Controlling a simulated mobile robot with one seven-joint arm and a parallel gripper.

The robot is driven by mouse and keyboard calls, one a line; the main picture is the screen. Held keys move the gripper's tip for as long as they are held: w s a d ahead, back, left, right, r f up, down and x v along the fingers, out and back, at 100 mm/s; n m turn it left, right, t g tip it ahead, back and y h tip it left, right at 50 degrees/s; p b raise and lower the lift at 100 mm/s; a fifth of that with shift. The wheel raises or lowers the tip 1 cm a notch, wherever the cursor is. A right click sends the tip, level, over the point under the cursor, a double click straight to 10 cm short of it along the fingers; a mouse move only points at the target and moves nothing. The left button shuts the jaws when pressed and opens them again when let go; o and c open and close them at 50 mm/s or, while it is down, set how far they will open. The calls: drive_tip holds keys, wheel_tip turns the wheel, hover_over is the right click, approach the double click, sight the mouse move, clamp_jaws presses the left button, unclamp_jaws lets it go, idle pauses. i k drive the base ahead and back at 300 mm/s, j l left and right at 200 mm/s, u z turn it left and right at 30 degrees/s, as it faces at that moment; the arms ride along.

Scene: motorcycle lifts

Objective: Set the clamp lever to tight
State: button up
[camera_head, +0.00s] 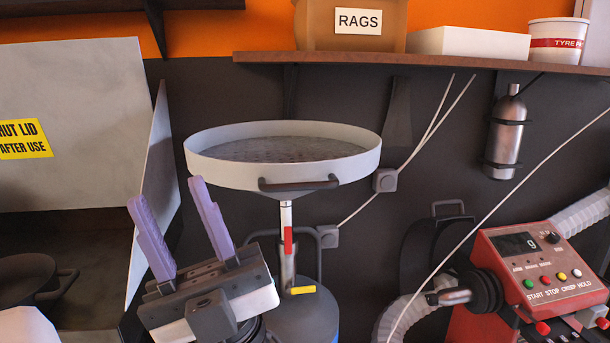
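My gripper (168,192) is at the lower left, its two purple fingers pointing up and standing apart with nothing between them. To its right, a round pale drain pan (345,168) with a dark front handle stands on a post (286,215) above a dark drum (305,322). A short yellow lever (303,290) sticks out to the right at the foot of the post and may be the clamp lever. A red piece (288,240) shows higher on the post. No tight or loose marking is readable. My gripper is left of the lever and looks apart from it.
A red machine (490,255) with a display and buttons stands at the right. A shelf (430,62) with a RAGS box (357,22) runs above. A pale panel (152,200) and a dark pot (28,280) are at the left. Thin cables cross the wall.

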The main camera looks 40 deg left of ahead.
sight(288, 230)
drive_tip(key=j+u, duration=0.15)
drive_tip(key=u, duration=0.2)
drive_tip(key=j+u, duration=0.15)
drive_tip(key=u, duration=0.2)
drive_tip(key=j+u, duration=0.15)
drive_tip(key=u, duration=0.2)
